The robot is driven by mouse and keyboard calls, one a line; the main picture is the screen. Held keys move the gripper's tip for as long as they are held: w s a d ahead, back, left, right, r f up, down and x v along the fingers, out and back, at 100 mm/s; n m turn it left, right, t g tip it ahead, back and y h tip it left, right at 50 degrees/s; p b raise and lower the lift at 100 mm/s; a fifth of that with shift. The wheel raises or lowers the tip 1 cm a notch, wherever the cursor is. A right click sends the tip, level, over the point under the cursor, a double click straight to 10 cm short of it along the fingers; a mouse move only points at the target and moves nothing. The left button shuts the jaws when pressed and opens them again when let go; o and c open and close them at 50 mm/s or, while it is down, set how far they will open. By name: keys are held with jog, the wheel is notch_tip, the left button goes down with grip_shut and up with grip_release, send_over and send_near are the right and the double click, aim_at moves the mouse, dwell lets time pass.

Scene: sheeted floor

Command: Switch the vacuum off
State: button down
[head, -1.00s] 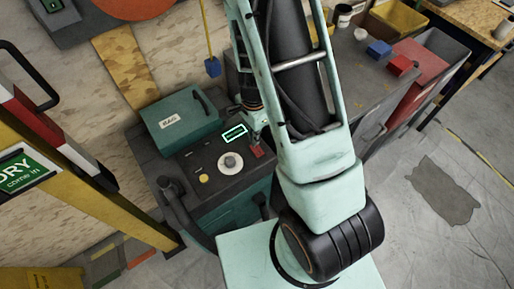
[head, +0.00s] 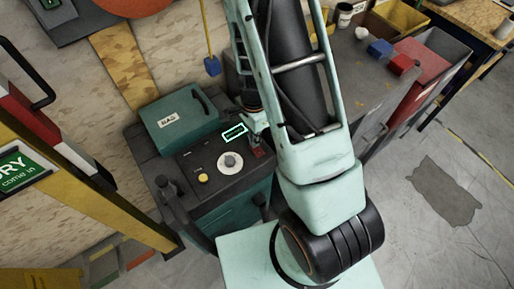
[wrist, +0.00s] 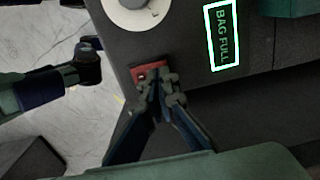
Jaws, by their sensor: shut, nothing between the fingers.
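The vacuum (head: 235,205) is a teal and dark grey machine in the middle of the head view. Its dark top panel carries a red switch (head: 258,152) at the right edge. The switch also shows in the wrist view (wrist: 148,70), partly hidden by my fingers. My gripper (head: 256,142) is shut and empty, with its fingertips (wrist: 161,80) over the switch. I cannot tell whether they press on it. A lit green-framed display (wrist: 222,35) reads "BAG FULL".
A white dial (head: 230,161) and a yellow button (head: 203,178) sit left of the switch. A teal lidded box (head: 180,120) stands behind the panel. A dark hose handle (head: 168,195) rises at the left. A grey bench (head: 365,75) stands to the right.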

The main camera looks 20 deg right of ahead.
jog(key=shift+f+b, duration=0.45)
jog(key=shift+f, duration=0.15)
jog(key=shift+r, duration=0.1)
jog(key=shift+r+p, duration=3.05)
jog(key=shift+r, duration=0.4)
